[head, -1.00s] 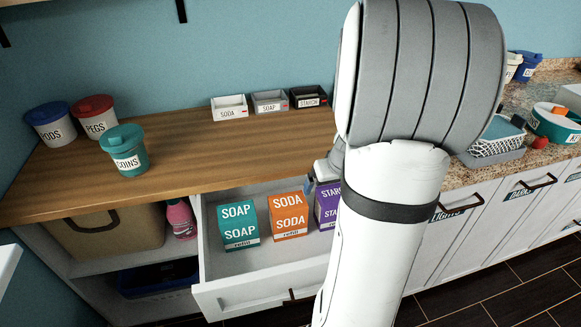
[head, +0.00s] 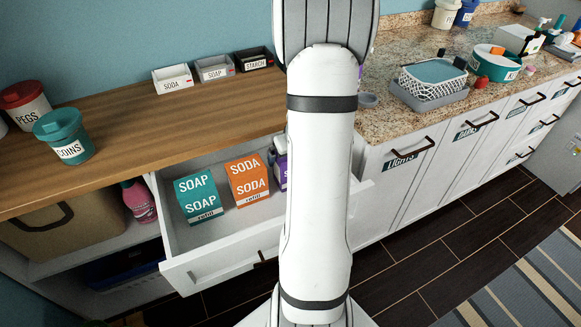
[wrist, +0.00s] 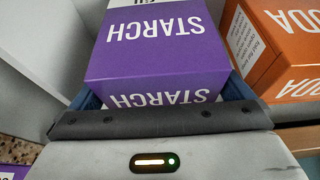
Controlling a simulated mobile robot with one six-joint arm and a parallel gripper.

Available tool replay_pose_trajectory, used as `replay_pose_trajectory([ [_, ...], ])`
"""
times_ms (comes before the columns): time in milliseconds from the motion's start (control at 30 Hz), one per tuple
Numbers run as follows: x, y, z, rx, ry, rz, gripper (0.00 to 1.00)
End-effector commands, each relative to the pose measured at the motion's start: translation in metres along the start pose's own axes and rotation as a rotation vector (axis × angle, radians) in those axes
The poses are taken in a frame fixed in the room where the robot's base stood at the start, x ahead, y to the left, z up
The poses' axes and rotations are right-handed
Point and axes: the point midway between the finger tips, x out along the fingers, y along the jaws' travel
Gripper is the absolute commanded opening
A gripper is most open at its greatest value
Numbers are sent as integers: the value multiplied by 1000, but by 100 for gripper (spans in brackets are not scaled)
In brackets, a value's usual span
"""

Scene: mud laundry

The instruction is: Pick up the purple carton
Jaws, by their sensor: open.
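The purple STARCH carton (wrist: 155,58) fills the upper middle of the wrist view, its lettering upside down there. It stands in the open drawer (head: 228,222); in the head view only a sliver of the carton (head: 282,172) shows beside my white arm. My gripper (wrist: 160,97) is close over it. Blue finger edges show at both sides of the carton, with the dark palm edge in front of it. The fingers are open; their tips are hidden, and I cannot tell whether they touch the carton.
An orange SODA carton (head: 246,181) stands close beside the purple one, with a teal SOAP carton (head: 198,200) farther left. The wooden counter (head: 130,140) lies behind the drawer. The granite counter (head: 385,120) is to the right, with a white basket (head: 432,82).

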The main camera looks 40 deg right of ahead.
Motion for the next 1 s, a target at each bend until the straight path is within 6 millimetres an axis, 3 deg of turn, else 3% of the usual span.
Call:
replay_pose_trajectory([
  [100,0,0,0,0,0,0,98],
  [633,-1,0,0,0,0,0,55],
  [867,-2,1,-1,0,1,1,53],
  [1000,-15,1,-7,-1,5,2,53],
])
